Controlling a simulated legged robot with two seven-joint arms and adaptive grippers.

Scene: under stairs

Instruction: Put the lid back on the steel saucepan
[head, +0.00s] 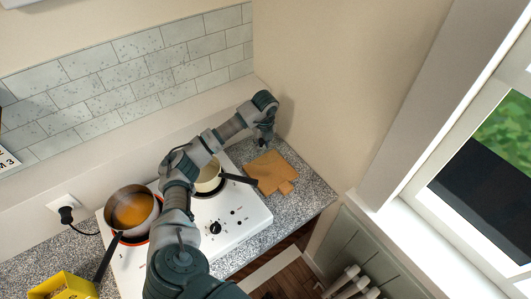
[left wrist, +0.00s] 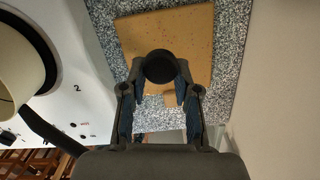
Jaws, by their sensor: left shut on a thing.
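My left gripper (head: 263,138) is over the wooden board at the right end of the counter. In the left wrist view, the left gripper (left wrist: 160,88) is shut on a small round black thing (left wrist: 160,66) between its fingertips. It looks like a knob; no lid plate can be made out around it. A metal-walled saucepan (head: 148,203) with orange-brown contents stands uncovered at the left of the hob, its dark handle toward the front. My arm passes between it and the gripper. My right gripper is not in view.
A cream pot (head: 209,180) with a black handle stands on the white hob (head: 245,212), partly behind my arm; it also shows in the wrist view (left wrist: 15,70). The wooden board (head: 268,170) lies beside the hob. A yellow box (head: 62,287) is at the lower left. Walls bound the corner.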

